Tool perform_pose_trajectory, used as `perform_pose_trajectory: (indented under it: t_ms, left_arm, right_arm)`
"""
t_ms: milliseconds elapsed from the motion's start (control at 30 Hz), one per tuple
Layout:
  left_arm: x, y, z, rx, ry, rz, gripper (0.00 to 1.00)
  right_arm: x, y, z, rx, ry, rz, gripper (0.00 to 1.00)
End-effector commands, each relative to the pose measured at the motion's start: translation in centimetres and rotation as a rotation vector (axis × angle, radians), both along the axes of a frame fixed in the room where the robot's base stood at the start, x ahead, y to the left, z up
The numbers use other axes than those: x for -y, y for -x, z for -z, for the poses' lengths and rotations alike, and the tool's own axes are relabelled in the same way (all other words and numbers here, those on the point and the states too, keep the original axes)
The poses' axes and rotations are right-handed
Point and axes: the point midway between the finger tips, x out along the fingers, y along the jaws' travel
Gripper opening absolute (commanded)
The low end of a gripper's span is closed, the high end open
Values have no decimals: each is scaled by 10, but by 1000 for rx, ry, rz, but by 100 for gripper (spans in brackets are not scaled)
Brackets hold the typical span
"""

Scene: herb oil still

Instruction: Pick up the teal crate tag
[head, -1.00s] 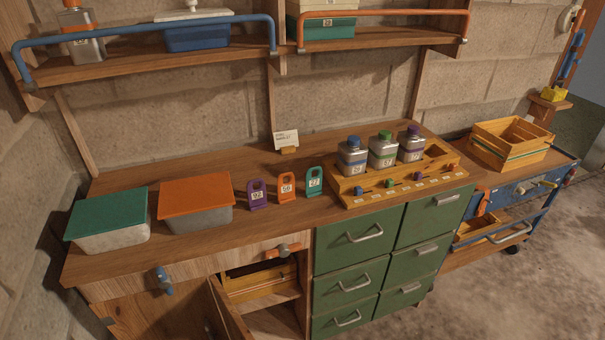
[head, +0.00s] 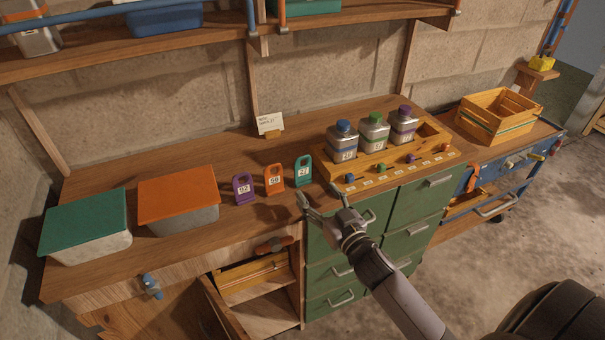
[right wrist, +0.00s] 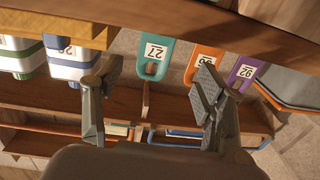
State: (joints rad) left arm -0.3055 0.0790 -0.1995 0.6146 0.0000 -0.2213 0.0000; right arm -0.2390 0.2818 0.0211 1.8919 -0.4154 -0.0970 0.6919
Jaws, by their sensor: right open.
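The teal crate tag (head: 303,171), marked 27, stands upright on the wooden bench, right of the orange tag (head: 274,179) and the purple tag (head: 243,188). My right gripper (head: 320,200) is open and empty, in front of the teal tag near the bench's front edge. In the right wrist view the teal tag (right wrist: 153,58) appears upside down, ahead of and between the two spread fingers (right wrist: 152,92), not touching them as far as I can see. The orange tag (right wrist: 204,64) is partly hidden behind one finger. My left gripper is not in view.
A wooden rack (head: 372,167) with three metal bottles stands just right of the teal tag. A card (head: 270,124) stands behind the tags. Teal-lidded (head: 86,226) and orange-lidded (head: 178,200) boxes are at left. An open compartment (head: 255,280) lies below the bench front.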

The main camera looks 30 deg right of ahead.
Motion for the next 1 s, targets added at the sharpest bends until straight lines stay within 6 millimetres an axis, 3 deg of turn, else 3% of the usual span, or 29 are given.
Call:
perform_pose_trajectory:
  t_ms: [100,367,633,1000]
  left_arm:
    - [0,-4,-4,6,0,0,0]
    - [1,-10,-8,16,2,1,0]
    - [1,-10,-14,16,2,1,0]
    - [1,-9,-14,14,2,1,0]
  right_arm:
    - [0,-19,-1,1,0,0,65]
    - [1,-38,-1,0,0,0,65]
    - [5,-76,0,0,-1,0,65]
    - [5,-82,1,-1,-1,-1,62]
